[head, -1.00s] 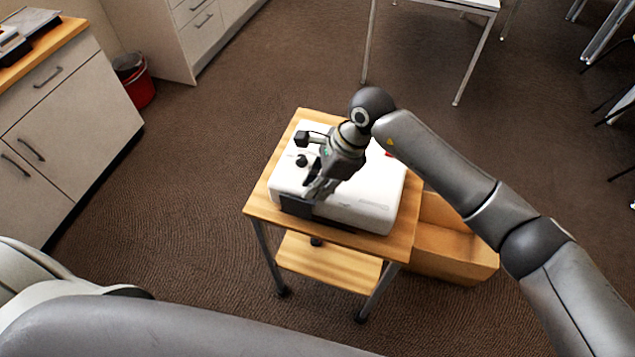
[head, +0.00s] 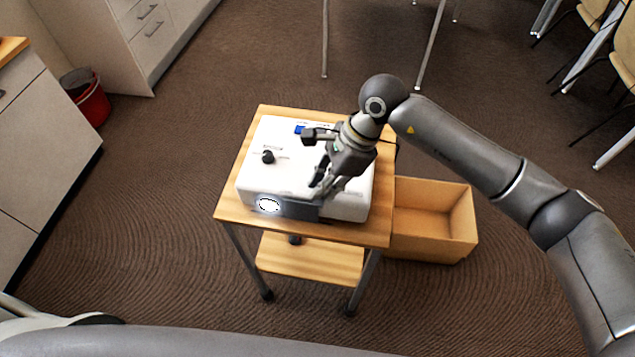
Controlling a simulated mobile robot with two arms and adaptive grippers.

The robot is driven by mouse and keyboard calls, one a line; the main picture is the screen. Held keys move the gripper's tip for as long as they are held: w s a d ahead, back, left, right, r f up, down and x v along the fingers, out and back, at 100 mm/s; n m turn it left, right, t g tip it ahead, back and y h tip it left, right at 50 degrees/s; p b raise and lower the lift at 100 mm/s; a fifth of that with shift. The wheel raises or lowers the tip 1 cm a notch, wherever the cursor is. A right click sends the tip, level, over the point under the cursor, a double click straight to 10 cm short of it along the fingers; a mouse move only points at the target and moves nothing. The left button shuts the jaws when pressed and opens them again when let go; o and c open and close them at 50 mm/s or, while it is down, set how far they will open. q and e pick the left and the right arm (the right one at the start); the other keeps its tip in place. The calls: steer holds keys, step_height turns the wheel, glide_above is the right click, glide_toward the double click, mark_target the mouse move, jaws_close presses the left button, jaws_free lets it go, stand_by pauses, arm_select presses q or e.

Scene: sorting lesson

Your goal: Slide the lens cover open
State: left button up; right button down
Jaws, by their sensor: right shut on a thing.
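A white projector (head: 270,178) sits on a small wooden cart. Its lens (head: 268,204) shows uncovered and glowing at the left of its near face. The dark lens cover (head: 301,210) is on the same face, just to the right of the lens. My right gripper (head: 318,192) reaches down over the projector from the right and is shut on the lens cover near its right end. The fingers partly hide the contact. My left gripper is out of the picture.
The wooden cart (head: 228,208) has a lower shelf (head: 310,262). A dark knob (head: 268,157) stands up from the projector's top. An open cardboard box (head: 425,245) is on the floor right of the cart. A red bin (head: 85,98) is at upper left; carpet around is clear.

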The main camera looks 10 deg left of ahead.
steer(key=c, duration=1.4)
jaws_free()
steer(key=shift+d, duration=0.1)
steer(key=v, duration=1.2)
steer(key=shift+f, duration=0.1)
